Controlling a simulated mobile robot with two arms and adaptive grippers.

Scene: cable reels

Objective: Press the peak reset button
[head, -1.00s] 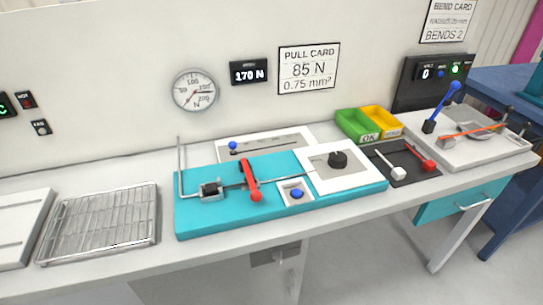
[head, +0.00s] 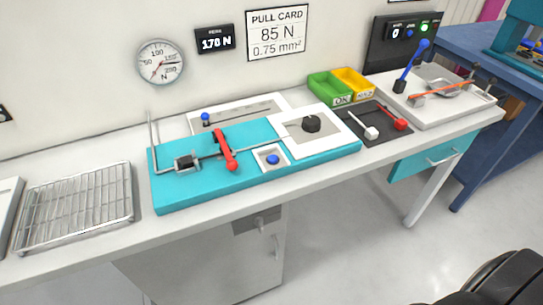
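A blue round button (head: 272,159) sits in a white square plate on the front edge of the teal pull-test base (head: 195,190). I take it to be the peak reset button, but no label on it is legible. A black display (head: 215,39) on the wall reads 170 N, and a dial gauge (head: 160,63) hangs to its left. A red lever (head: 226,150) stands left of the button. Neither gripper shows. A dark rounded part at the bottom right corner looks like part of my own arm.
A wire rack (head: 75,205) lies on the bench at the left. Green (head: 331,88) and yellow (head: 354,84) bins, a dark mat (head: 378,135) with red and white tools, and a bend fixture (head: 430,110) stand to the right. The bench's front strip is clear.

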